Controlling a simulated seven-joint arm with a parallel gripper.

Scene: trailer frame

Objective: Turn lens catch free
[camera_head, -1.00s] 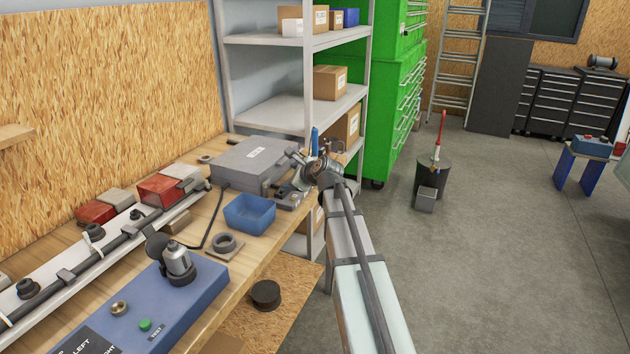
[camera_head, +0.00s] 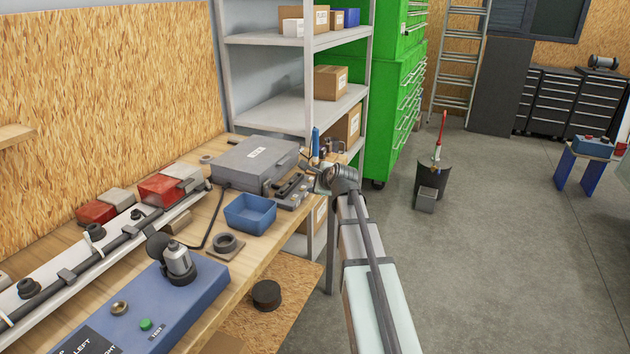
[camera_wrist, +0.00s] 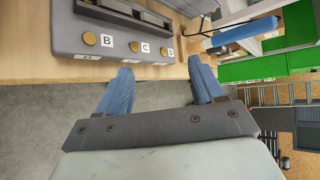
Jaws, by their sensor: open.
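Red lenses or covers (camera_head: 158,188) and grey blocks sit along a long pale rail at the left of the bench in the head view. I cannot tell which small part is the lens catch. My gripper (camera_wrist: 162,86) is open and empty, its two blue fingers apart above the bench's front edge and the floor. In the wrist view, a grey panel (camera_wrist: 90,22) with round brass buttons and labels B and C lies just beyond the fingers, not touching them. In the head view my gripper (camera_head: 322,179) is at the bench's far right end; its fingertips are hard to make out.
A blue tray (camera_head: 250,214), a dark ring on a plate (camera_head: 226,245) and a grey case (camera_head: 255,164) are on the bench. A blue box with a green button (camera_head: 146,324) and a capped fitting is in front.

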